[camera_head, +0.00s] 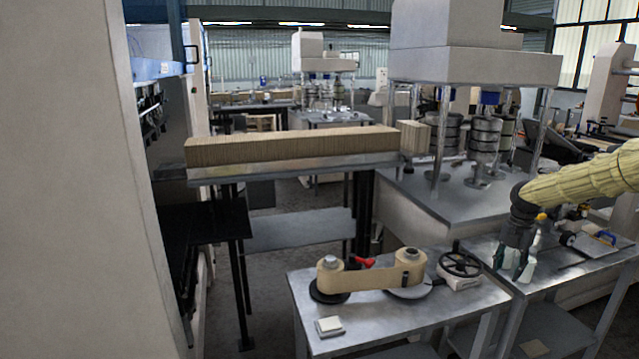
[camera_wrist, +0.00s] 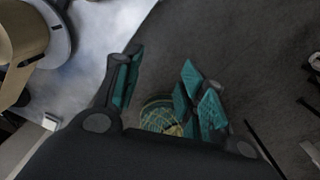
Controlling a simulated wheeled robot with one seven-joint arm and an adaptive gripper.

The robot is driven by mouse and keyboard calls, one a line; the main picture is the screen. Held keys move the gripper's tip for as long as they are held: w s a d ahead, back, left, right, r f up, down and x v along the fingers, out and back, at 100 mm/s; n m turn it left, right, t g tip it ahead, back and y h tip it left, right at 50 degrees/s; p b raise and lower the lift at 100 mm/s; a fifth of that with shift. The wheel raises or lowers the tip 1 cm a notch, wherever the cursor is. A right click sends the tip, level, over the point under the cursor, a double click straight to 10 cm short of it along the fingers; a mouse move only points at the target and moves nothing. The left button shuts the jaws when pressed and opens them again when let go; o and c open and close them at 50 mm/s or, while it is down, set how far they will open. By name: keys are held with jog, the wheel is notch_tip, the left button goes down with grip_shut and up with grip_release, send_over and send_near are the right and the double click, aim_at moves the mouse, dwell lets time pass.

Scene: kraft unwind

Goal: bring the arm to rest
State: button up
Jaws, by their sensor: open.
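My arm (camera_head: 585,178) in a pale yellow sleeve reaches in from the right edge of the head view. My gripper (camera_head: 513,264) hangs from its dark wrist, fingers down, by the gap between two metal tables. In the wrist view my gripper (camera_wrist: 162,70) is open, its teal-padded fingers spread apart. A round yellowish-green thing (camera_wrist: 160,116) shows between the finger bases; I cannot tell what it is. No clear grip on anything shows.
The near table (camera_head: 420,318) carries a kraft paper strip (camera_head: 370,278) between two spools, a handwheel (camera_head: 460,264) and a small white block (camera_head: 329,326). The right table holds several small items (camera_head: 590,240). A machine with posts (camera_head: 475,70) stands behind.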

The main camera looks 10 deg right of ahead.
jog(key=a+f+m, duration=0.4)
jog(key=a+f, duration=1)
jog(key=a, duration=0.1)
jog(key=s+a+f+m+y+b, duration=0.1)
jog(key=s+a+f+m, duration=0.3)
jog(key=s+a+f, duration=0.6)
jog(key=s+a+f+m, duration=0.5)
jog(key=a+f, duration=0.3)
jog(key=a, duration=0.3)
jog(key=s+a+f+m, duration=0.2)
jog(key=s+a+m, duration=0.1)
jog(key=s, duration=0.7)
jog(key=s+a+f+m, duration=0.2)
jog(key=s+a+m, duration=0.1)
jog(key=s, duration=0.7)
jog(key=s+a+f+m+h+b, duration=0.1)
jog(key=s+m, duration=0.4)
jog(key=s, duration=0.5)
jog(key=shift+s+a+f, duration=0.4)
jog(key=shift+a+f, duration=0.2)
jog(key=shift+a, duration=0.65)
jog(key=shift+c, duration=0.5)
